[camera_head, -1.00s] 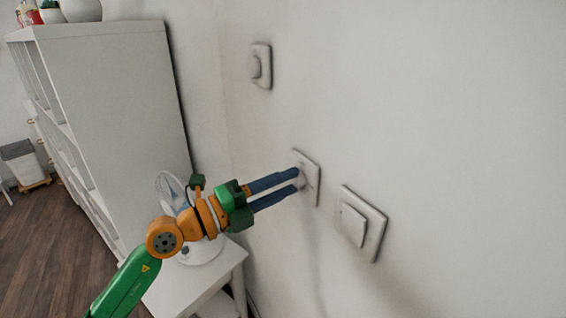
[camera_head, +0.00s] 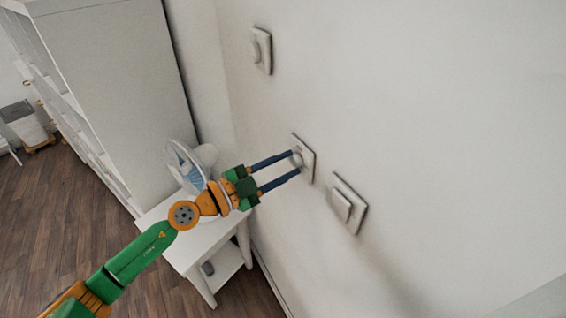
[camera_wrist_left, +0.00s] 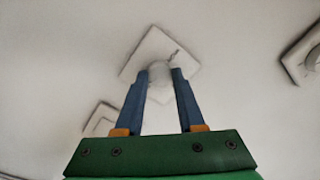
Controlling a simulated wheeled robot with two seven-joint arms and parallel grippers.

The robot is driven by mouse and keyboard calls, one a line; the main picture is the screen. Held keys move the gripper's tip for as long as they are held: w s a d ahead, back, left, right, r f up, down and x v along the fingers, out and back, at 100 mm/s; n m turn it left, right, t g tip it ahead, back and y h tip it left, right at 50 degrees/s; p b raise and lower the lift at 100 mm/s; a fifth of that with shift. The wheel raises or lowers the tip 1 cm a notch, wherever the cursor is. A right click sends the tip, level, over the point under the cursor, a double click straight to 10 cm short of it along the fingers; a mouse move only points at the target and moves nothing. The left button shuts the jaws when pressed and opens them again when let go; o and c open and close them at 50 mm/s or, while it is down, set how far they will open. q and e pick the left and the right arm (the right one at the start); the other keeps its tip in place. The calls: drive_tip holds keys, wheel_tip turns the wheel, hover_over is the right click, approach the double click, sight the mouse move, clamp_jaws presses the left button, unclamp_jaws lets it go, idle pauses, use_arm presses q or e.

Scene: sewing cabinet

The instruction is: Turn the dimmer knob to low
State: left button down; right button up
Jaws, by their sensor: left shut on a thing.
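The dimmer knob (camera_head: 297,159) is a pale round knob on a white square wall plate (camera_head: 307,164), the middle one of three wall fittings in the head view. In the left wrist view the knob (camera_wrist_left: 160,77) sits between my fingertips, and its plate (camera_wrist_left: 150,48) looks turned like a diamond, with a small dark mark at its right. My left gripper (camera_head: 296,162) is shut on the knob, one blue finger on each side. It also shows in the left wrist view (camera_wrist_left: 160,73). The fingers partly hide the knob in the head view. My right gripper is not in view.
A wall plate with a round knob (camera_head: 258,50) is higher up at the left, and a rocker switch (camera_head: 343,206) is at the lower right. A white fan (camera_head: 186,167) stands on a small white table (camera_head: 190,245) below my arm. A tall white shelf (camera_head: 115,90) stands at the left.

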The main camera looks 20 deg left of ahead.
use_arm(q)
drive_tip(key=shift+n, duration=1.1)
drive_tip(key=c, duration=0.7)
unclamp_jaws()
drive_tip(key=shift+o, duration=0.9)
drive_tip(key=shift+w+d, duration=0.1)
